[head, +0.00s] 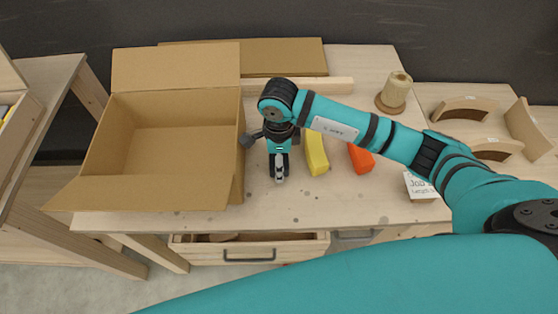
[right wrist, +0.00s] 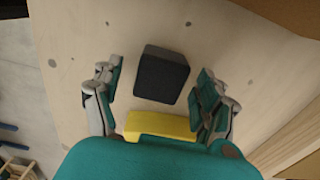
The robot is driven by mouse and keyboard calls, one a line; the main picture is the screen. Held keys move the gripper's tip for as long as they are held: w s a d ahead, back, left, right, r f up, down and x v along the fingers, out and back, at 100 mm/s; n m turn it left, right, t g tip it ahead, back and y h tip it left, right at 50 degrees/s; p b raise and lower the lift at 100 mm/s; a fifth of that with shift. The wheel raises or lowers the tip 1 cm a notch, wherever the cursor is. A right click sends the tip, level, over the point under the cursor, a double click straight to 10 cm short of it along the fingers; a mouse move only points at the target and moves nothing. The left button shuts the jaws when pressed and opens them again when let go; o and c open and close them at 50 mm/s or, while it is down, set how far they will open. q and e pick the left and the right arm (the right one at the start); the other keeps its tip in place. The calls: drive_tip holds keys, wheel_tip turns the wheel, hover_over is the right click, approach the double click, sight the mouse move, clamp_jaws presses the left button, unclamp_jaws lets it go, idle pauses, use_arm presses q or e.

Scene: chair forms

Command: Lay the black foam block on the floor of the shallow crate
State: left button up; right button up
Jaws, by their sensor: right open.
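The black foam block (right wrist: 162,75) lies on the wooden table, seen in the right wrist view between the spread fingers of my right gripper (right wrist: 155,78). Those fingers are open and apart from the block, with gaps on both sides. In the head view my right gripper (head: 279,170) points down at the table, just right of the cardboard box, and hides the block. A light wooden crate (head: 24,118) is cut off at the left edge of the head view; I cannot tell whether it is the shallow crate. My left gripper is not in view.
An open cardboard box (head: 165,193) stands left on the table (head: 320,205). A yellow block (head: 316,153), an orange block (head: 360,158), a spool (head: 396,92) and a white card (head: 420,186) lie right of my gripper. A drawer (head: 250,254) stands partly open below. The table's front middle is clear.

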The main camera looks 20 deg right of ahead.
drive_tip(key=shift+f, duration=0.8)
drive_tip(key=shift+c, duration=0.4)
drive_tip(key=c, duration=0.8)
drive_tip(key=shift+r, duration=0.1)
drive_tip(key=shift+c, duration=0.2)
